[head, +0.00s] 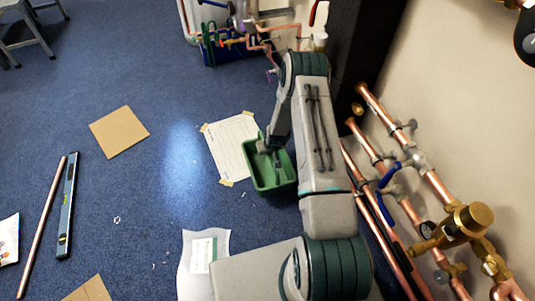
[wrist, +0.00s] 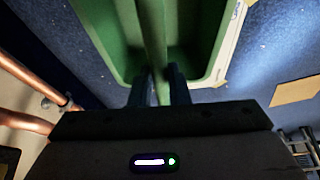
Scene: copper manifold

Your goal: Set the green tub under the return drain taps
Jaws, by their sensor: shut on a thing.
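The green tub (head: 254,178) is a deep tray with a bar across its middle, beside my arm in the head view. In the wrist view, the tub (wrist: 205,50) fills the upper middle. My gripper (wrist: 162,88) is shut on the tub's green bar, one dark finger on each side. In the head view my gripper (head: 266,149) is partly hidden by my arm. The tub overlaps the right edge of a taped white sheet (head: 230,146); I cannot tell whether it touches the floor. I cannot tell which taps are the return drain taps.
Copper pipes (head: 400,200) with a blue lever valve (head: 390,180) run along the right wall. More pipework (head: 262,38) stands at the top above a dark blue crate (head: 222,54). A cardboard square (head: 119,132), spirit level (head: 68,205) and loose pipe (head: 42,225) lie left on open blue carpet.

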